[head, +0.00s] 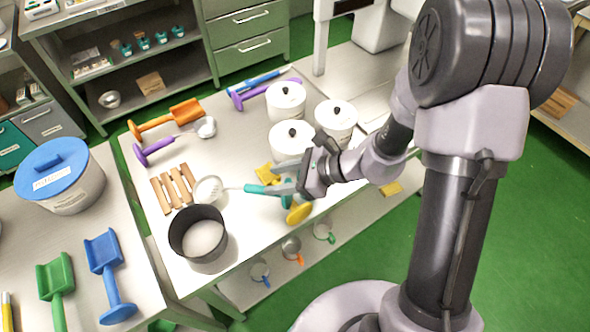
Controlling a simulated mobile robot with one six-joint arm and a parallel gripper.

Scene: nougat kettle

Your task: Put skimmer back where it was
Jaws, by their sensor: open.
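The skimmer has a round pale mesh head (208,189) and a teal handle (258,190). It lies across the light worktable (240,235), its head just behind the dark kettle (183,238) and beside several wooden sticks (172,188). The kettle holds white material. My gripper (279,177) is open at the handle end of the skimmer, low over the table. My fingers overlap the handle's right end, and I cannot tell whether they touch it.
Three white lidded pots (286,100) stand behind my gripper. A yellow scoop (299,213) and other teal and yellow pieces crowd around it. Orange (186,111) and purple (155,150) tools lie at the back left. A blue-lidded tub (75,196) stands on the left table.

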